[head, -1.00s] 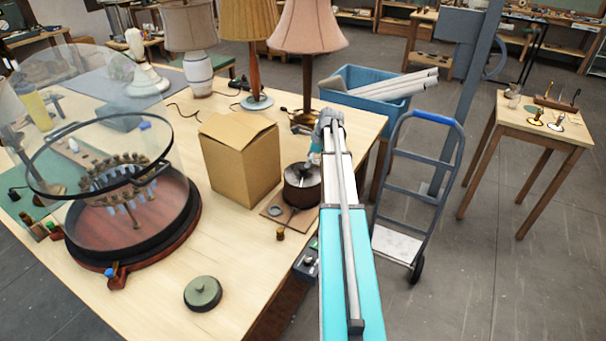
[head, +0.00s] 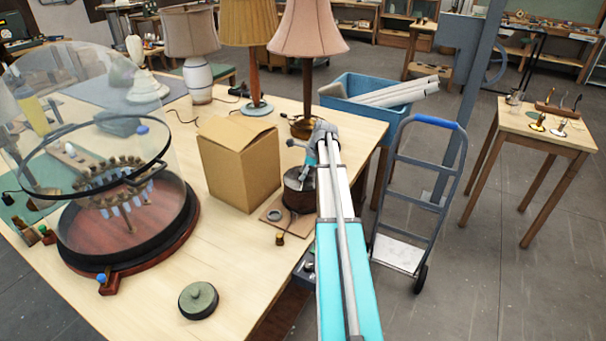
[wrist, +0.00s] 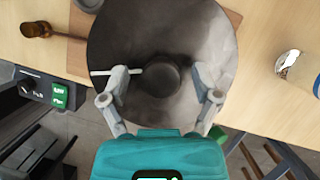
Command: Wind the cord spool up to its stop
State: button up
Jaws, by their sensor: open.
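The cord spool (head: 299,198) is a dark brown drum on a wooden board near the table's right edge. In the wrist view its round grey-brown top (wrist: 125,35) fills the upper middle, with a dark round knob (wrist: 160,80) at its centre. A thin pale rod (wrist: 115,72) lies left of the knob. My gripper (wrist: 160,98) is open over the spool, its fingers spread on either side of the knob and apart from it. In the head view my arm partly hides the gripper (head: 308,172) and the spool. Any wound cord cannot be made out.
A cardboard box (head: 240,165) stands close left of the spool. A small brass-coloured piece (head: 280,239) sits at the board's front corner. Lamps, a glass dome and a green lidded disc (head: 198,299) share the table.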

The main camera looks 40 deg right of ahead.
grip_shut()
jog(key=shift+s+d, duration=0.2)
dwell(0.3)
